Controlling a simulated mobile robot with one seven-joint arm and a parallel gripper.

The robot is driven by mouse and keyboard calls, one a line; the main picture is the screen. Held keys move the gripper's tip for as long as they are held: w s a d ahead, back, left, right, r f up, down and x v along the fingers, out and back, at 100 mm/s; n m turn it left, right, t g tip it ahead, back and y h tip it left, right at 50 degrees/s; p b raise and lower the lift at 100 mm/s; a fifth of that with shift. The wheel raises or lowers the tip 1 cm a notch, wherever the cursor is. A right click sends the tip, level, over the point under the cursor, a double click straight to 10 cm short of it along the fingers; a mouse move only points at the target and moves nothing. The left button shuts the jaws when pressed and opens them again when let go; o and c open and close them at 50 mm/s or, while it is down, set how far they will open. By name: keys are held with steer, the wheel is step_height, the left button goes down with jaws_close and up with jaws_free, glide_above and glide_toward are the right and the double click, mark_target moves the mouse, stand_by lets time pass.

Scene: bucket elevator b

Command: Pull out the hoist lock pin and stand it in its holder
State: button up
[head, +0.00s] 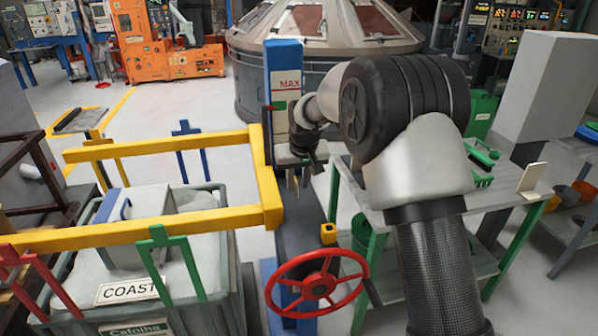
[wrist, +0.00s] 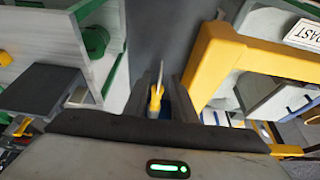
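My gripper (head: 298,178) points down in front of the blue and white column marked MAX. In the wrist view, a small yellow piece with a thin pale rod (wrist: 155,97) shows between the dark fingers of my gripper (wrist: 157,103). It looks like the hoist lock pin, but whether the fingers touch it I cannot tell. Something blue shows just behind it. In the head view, my wrist and fingers are small, and no pin can be made out there. A small yellow block with a dark opening (head: 328,234) sits low, right of the dark beam; whether it is the holder is unclear.
A red handwheel (head: 317,282) stands in front, below my gripper. A yellow frame (head: 160,146) with a grey bin (head: 190,270) is at left. A green-legged table (head: 400,215) with a green tool (head: 483,162) and a pale upright plate (head: 532,180) is at right.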

steer(key=shift+w+f, duration=0.1)
steer(key=shift+f, duration=0.2)
jaws_close()
steer(key=shift+s+d+b, duration=0.15)
steer(key=shift+s+b, duration=0.35)
steer(key=shift+s, duration=0.2)
stand_by(0.4)
steer(key=shift+s+d+b, duration=0.25)
steer(key=shift+s+b, duration=0.2)
steer(key=shift+s, duration=0.4)
steer(key=shift+s+d+b, duration=0.25)
steer(key=shift+s+b, duration=0.15)
steer(key=shift+s, duration=0.4)
steer(key=shift+s+d+b, duration=0.25)
steer(key=shift+s+b, duration=0.2)
steer(key=shift+s, duration=0.4)
steer(key=shift+s, duration=0.1)
steer(key=shift+s+d+b, duration=0.3)
steer(key=shift+s+b, duration=0.15)
steer(key=shift+s, duration=0.5)
steer(key=shift+s+d+b, duration=0.25)
steer(key=shift+s+b, duration=0.15)
steer(key=shift+s, duration=0.5)
